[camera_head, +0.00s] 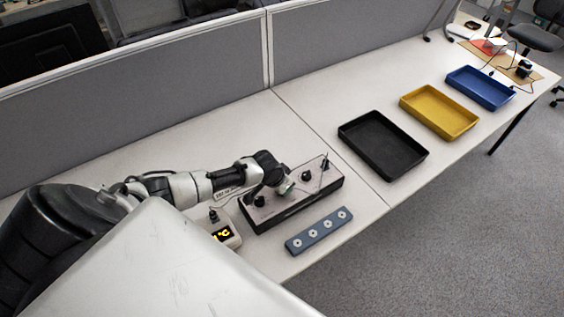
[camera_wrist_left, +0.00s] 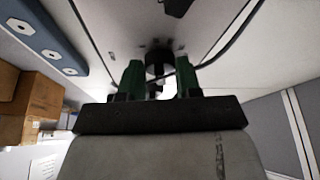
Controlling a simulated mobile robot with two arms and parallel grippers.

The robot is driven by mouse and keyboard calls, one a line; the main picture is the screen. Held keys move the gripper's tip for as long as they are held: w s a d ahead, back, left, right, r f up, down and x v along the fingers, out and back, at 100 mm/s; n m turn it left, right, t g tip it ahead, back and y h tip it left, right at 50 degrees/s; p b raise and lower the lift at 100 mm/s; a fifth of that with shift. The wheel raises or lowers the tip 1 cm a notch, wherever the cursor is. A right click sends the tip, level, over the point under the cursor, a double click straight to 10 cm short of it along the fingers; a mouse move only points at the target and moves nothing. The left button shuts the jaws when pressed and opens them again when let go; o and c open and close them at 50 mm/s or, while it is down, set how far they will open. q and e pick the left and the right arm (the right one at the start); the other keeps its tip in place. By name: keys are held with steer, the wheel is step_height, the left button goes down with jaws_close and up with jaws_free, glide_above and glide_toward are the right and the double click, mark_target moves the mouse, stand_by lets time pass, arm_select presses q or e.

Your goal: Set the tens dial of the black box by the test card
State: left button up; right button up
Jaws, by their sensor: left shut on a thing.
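The black box (camera_head: 293,203) lies on the near table, with a light top plate carrying dark dials. One dial (camera_head: 259,201) shows at its left and another (camera_head: 306,176) right of my gripper. My left gripper (camera_head: 284,187) reaches down over the middle of the box. In the left wrist view, its green fingers (camera_wrist_left: 160,78) are closed on a dark dial (camera_wrist_left: 158,57) between them. The arm and fingers hide part of this dial, and its setting cannot be read. I cannot make out a test card. My right gripper is not in view.
A blue-grey bar with several round white fittings (camera_head: 318,231) lies in front of the box. A small meter with a yellow display (camera_head: 227,236) stands left. Black (camera_head: 384,145), yellow (camera_head: 440,111) and blue (camera_head: 480,88) trays line the table to the right. A grey partition (camera_head: 150,108) stands behind.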

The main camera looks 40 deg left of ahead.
arm_select(q)
steer(key=shift+n, duration=0.3)
steer(key=o, duration=0.9)
steer(key=shift+o, duration=0.2)
steer(key=v, duration=1)
steer(key=shift+r, duration=0.4)
steer(key=shift+s+d, duration=0.1)
steer(key=shift+f, duration=0.1)
